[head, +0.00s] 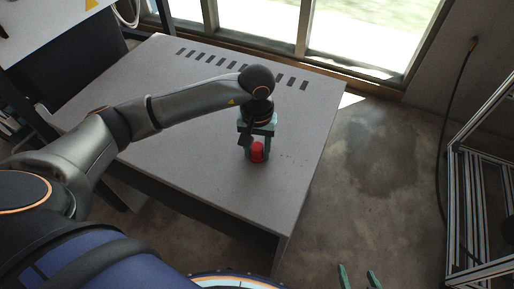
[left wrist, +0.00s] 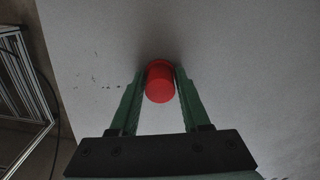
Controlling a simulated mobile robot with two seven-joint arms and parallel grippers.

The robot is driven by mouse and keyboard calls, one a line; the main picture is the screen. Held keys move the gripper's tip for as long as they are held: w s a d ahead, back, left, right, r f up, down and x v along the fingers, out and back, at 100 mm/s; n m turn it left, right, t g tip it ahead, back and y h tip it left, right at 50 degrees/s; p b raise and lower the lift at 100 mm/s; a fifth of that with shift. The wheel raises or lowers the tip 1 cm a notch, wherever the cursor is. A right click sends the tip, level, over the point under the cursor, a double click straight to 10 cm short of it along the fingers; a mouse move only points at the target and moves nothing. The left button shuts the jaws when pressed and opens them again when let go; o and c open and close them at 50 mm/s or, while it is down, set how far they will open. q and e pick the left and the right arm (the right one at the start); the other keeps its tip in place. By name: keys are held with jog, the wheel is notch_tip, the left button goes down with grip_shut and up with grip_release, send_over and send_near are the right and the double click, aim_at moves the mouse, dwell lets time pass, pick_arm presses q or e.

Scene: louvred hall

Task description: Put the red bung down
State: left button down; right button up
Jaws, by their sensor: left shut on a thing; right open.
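The red bung (head: 257,152) is a small red cylinder at the table's right part in the head view. It also shows between the green fingertips in the left wrist view (left wrist: 160,84). My left gripper (head: 256,157) is shut on it and points down at the grey table (head: 190,165). The bung is at or close to the table top; I cannot tell whether it touches. My right gripper (head: 359,277) shows only its green fingertips at the bottom edge of the head view, apart and empty, over the floor.
The table top around the bung is clear, with a row of dark slots (head: 292,82) along its far side. The table's right edge is a short way right of the bung. A metal frame rack (head: 484,190) stands on the floor at the far right.

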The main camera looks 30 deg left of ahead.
aim_at(257, 147)
pick_arm(q)
jog(key=shift+c, duration=1.8)
grip_release()
jog(key=shift+f, duration=0.1)
jog(key=shift+r+p, duration=0.3)
jog(key=shift+p, duration=0.1)
notch_tip(257, 147, up, 12)
jog(key=shift+f, duration=0.15)
